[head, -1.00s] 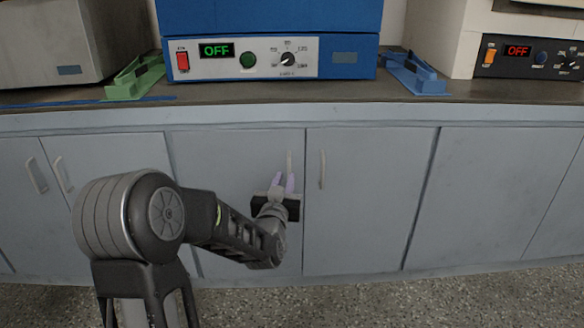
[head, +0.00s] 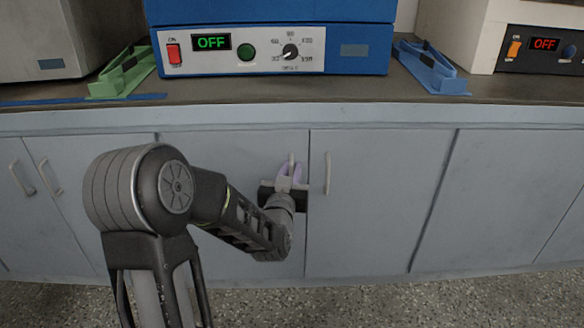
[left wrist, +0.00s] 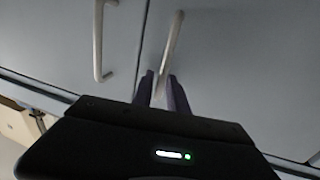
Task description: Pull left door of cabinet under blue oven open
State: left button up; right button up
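The left cabinet door (head: 225,165) under the blue oven (head: 265,50) is shut, flush with its neighbour. Its thin upright handle (head: 291,159) is near the door's right edge, and it also shows in the left wrist view (left wrist: 172,42). My left gripper (head: 290,172) is at the handle, with its two purple fingers apart, one on each side of the handle's lower part. The left wrist view shows the fingers (left wrist: 161,88) with the handle's end between them. A gap remains between the fingers, and I cannot tell whether either touches the handle. My right gripper is out of view.
The right door (head: 375,200) is shut, its handle (head: 327,173) close beside my left gripper; that handle also shows in the left wrist view (left wrist: 98,40). The countertop (head: 300,98) overhangs above, with a green holder (head: 125,75) and a blue holder (head: 432,72). Speckled floor (head: 400,300) lies below.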

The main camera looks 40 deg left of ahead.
pick_arm(q)
grip_shut()
dwell(1.3)
